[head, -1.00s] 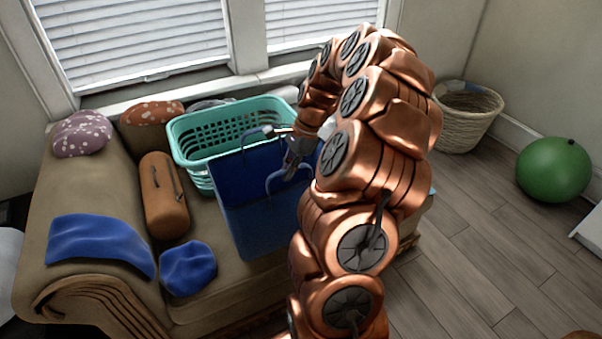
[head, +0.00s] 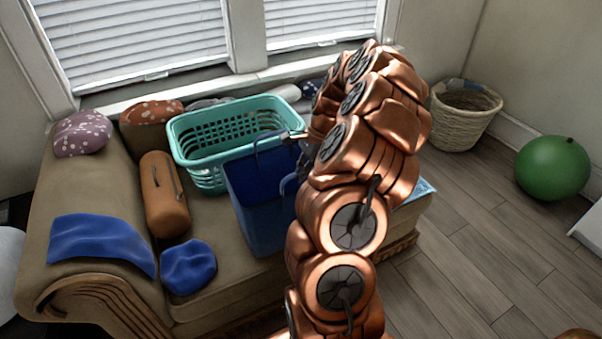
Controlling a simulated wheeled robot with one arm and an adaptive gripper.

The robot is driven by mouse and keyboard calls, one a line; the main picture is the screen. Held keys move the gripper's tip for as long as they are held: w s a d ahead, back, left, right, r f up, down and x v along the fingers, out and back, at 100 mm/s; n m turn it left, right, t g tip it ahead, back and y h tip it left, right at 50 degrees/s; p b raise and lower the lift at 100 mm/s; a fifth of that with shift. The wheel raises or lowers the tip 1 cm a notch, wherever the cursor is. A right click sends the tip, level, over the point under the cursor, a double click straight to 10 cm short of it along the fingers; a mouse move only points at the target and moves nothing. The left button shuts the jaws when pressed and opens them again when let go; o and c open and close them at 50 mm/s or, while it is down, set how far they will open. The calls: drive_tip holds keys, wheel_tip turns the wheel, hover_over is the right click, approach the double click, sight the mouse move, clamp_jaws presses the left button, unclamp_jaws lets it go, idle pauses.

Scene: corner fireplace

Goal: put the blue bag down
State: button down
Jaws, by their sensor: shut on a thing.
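The blue bag (head: 262,200) is an open-topped bag with loop handles. In the head view it is in front of the teal basket, over or on the seat of the brown couch (head: 215,255). I cannot tell whether its base touches the seat. My gripper (head: 298,160) is at the right side of the bag's top, shut on the bag. My copper arm hides most of the gripper and the bag's right side.
A teal laundry basket (head: 212,175) stands close behind the bag. An orange-brown bolster (head: 165,200) and a blue cushion (head: 188,266) lie to its left. A blue cloth (head: 100,243) drapes the couch arm. A wicker basket (head: 462,125) and green ball (head: 553,168) stand on the floor at right.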

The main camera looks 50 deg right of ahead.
drive_tip(key=c, duration=1.3)
unclamp_jaws()
drive_tip(key=shift+f, duration=0.1)
drive_tip(key=v, duration=1.2)
drive_tip(key=shift+b, duration=0.45)
